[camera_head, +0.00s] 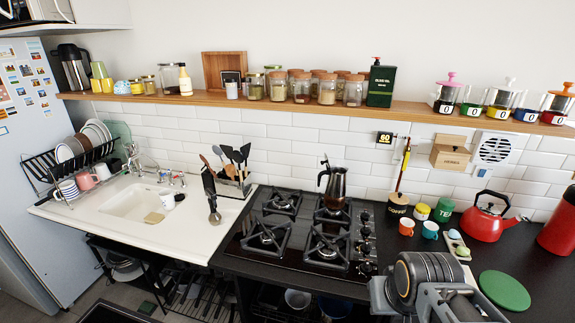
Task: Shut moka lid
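The moka pot (335,185) is a dark metallic pot standing upright on the back right burner of the gas hob (300,250). Its black handle is on its left side. A small dark part that looks like the lid and its knob rises above the pot's upper left, seemingly tilted up; its exact angle is too small to tell. My arm, with my gripper (428,300) at its end, is at the bottom right, over the counter's front and well apart from the pot. Its fingertips are not clear, and I see nothing held.
Right of the hob are a coffee canister (397,205), orange and blue cups, a green tea tin (444,210), a red kettle (488,217) and a green round mat (504,290). A utensil holder (232,184) stands left. A jar-lined shelf (230,101) runs above.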

